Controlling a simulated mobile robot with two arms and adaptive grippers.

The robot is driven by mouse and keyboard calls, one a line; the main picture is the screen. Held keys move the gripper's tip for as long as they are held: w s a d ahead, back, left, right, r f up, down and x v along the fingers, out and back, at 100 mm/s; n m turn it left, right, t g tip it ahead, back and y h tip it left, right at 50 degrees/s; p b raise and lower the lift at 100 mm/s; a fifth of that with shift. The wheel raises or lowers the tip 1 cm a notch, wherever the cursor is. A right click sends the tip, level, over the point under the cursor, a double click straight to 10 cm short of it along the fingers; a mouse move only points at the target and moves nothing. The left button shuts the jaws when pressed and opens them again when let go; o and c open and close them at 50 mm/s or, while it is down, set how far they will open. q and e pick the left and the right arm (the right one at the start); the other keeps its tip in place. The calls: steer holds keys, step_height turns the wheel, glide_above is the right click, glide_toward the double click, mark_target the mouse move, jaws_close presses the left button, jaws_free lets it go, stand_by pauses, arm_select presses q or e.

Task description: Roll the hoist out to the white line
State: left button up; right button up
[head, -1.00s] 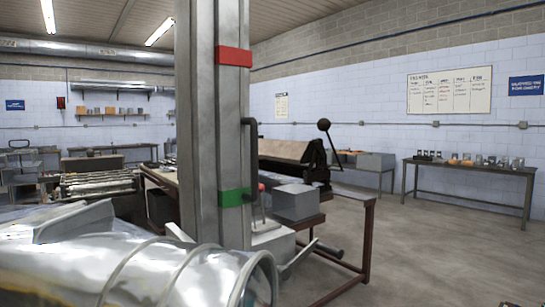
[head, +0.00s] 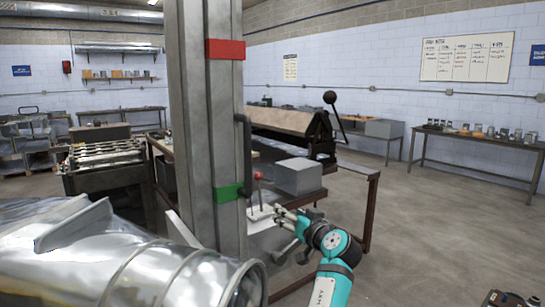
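The hoist's grey steel mast (head: 205,120) stands upright close in front of me, with a red band (head: 225,49) and a green band (head: 228,192). A black handle (head: 244,150) is fixed to its right side. A red-knobbed lever (head: 259,190) stands just right of the mast. A shiny round duct (head: 130,265) lies in the near left, in front of the mast's foot. My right gripper (head: 280,215) is right of the mast near the lever's base, fingers pointing left; contact and finger gap are unclear. My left gripper is out of view. No white line shows.
A brown-framed bench (head: 372,205) with a grey block (head: 298,176) and a bending machine (head: 290,120) stands close behind the mast. A roller machine (head: 105,155) stands at the left. The concrete floor (head: 430,230) at the right is open up to the side table (head: 480,142).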

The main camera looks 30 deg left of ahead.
mark_target(250, 160)
arm_select(q)
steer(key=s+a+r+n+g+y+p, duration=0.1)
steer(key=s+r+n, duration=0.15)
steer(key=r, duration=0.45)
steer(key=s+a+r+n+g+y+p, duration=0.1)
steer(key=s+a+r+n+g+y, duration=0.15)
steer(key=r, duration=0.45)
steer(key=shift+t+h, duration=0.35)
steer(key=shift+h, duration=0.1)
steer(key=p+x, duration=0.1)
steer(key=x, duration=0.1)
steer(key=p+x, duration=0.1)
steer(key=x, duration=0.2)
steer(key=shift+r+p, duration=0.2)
steer(key=shift+p, duration=0.2)
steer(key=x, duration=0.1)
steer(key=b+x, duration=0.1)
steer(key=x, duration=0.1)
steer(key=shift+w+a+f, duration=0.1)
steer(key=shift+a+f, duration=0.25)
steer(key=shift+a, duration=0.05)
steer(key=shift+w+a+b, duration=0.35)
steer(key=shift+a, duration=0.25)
arm_select(e)
steer(key=shift+w+r, duration=0.1)
steer(key=shift+r, duration=1.9)
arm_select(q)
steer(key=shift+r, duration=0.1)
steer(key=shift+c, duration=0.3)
